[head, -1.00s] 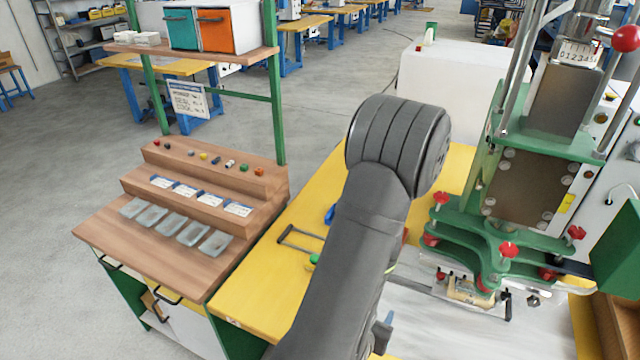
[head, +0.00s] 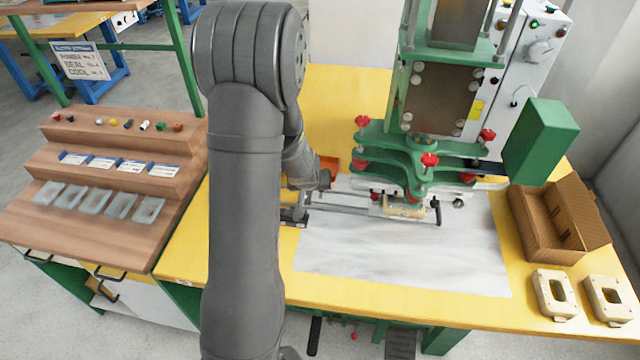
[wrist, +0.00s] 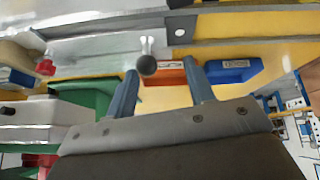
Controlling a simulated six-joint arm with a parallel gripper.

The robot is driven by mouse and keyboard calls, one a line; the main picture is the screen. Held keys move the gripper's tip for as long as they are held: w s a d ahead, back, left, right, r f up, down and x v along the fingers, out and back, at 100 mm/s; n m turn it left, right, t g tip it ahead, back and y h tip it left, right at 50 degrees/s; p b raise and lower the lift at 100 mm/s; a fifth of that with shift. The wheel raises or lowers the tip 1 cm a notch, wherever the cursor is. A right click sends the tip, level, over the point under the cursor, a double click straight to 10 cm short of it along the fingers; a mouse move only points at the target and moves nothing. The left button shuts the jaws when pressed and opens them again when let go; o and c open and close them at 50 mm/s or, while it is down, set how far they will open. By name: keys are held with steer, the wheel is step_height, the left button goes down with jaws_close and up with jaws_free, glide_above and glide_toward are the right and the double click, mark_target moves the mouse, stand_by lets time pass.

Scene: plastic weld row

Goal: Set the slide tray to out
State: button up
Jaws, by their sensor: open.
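The slide tray appears to be the low metal assembly with long rails (head: 350,209) under the green press (head: 420,160). A beige part (head: 405,208) sits at its right end, beneath the press head. Its left end is partly hidden by my arm. My gripper (wrist: 160,66) is open, with its two blue-grey fingers apart. In the wrist view a dark round knob (wrist: 147,65) on a pale stem shows between the fingertips; I cannot tell whether it touches them. In the head view my wrist is low beside the left end of the rails, and the fingertips are not clear.
A red bin (wrist: 171,73) and a blue bin (wrist: 235,70) lie beyond the fingers in the wrist view. A cardboard box (head: 560,222) and two beige housings (head: 553,294) stand at the right. A wooden stepped rack (head: 110,170) is at the left. The grey mat's front is clear.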

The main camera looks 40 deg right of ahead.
steer(key=w+r+g+y, duration=0.3)
steer(key=r+g, duration=0.3)
steer(key=r, duration=0.9)
steer(key=d+f, duration=0.1)
steer(key=f, duration=0.4)
steer(key=s+d+f, duration=0.1)
steer(key=f, duration=0.5)
steer(key=d+f, duration=0.1)
steer(key=f, duration=0.5)
steer(key=shift+s+d+f, duration=0.1)
steer(key=shift+s+d, duration=0.1)
steer(key=shift+s, duration=0.2)
jaws_close()
